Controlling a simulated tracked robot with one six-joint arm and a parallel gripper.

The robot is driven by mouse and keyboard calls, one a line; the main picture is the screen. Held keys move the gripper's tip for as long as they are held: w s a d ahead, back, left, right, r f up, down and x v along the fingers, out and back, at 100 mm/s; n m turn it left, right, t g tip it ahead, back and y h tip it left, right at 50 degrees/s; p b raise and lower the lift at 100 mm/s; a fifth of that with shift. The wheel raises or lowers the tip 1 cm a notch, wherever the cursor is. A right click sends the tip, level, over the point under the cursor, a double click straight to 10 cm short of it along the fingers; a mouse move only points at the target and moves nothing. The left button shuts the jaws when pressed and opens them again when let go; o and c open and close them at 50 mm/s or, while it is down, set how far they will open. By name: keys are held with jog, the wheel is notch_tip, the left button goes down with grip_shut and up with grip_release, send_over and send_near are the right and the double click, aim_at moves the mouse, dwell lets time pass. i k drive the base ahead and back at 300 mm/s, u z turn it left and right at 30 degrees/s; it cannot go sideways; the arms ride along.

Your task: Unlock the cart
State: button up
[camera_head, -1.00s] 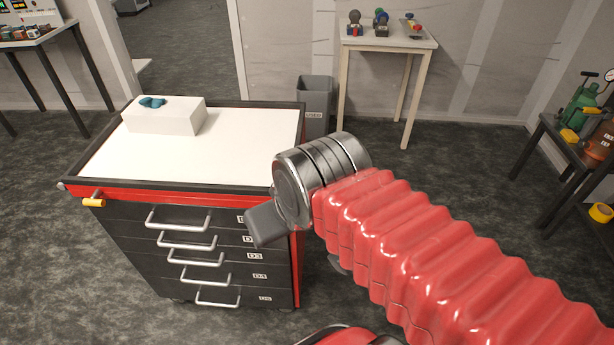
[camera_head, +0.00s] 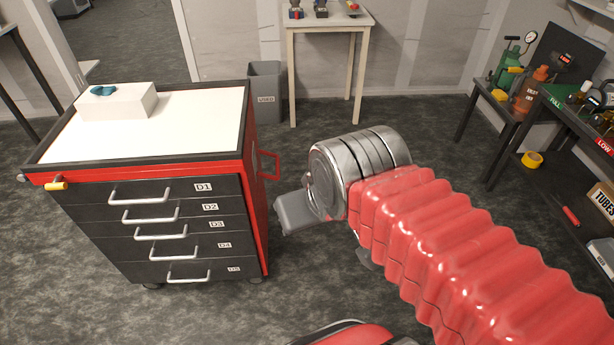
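The cart (camera_head: 257,215) is red and black with a white top (camera_head: 205,130) in a dark rim. Its drawers, labelled D1 to D5, look closed and have silver handles. A small lever with a yellow end (camera_head: 57,185) sticks out at the upper front left corner. A red side handle (camera_head: 268,165) is on the cart's right side. My gripper (camera_head: 293,213) shows only as a grey piece beyond the metal wrist, right of the cart and seemingly apart from it. Its fingertips cannot be made out.
A white box (camera_head: 120,106) with teal gloves (camera_head: 102,91) on it stands on the cart. Behind are a grey bin (camera_head: 265,95) and a small table (camera_head: 330,18). Grey floor is open before the cart.

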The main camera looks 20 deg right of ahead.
aim_at(56, 184)
jog(key=z, duration=0.3)
jog(key=k, duration=0.7)
jog(key=z, duration=0.2)
jog(key=i, duration=1.5)
jog(key=u, duration=1.8)
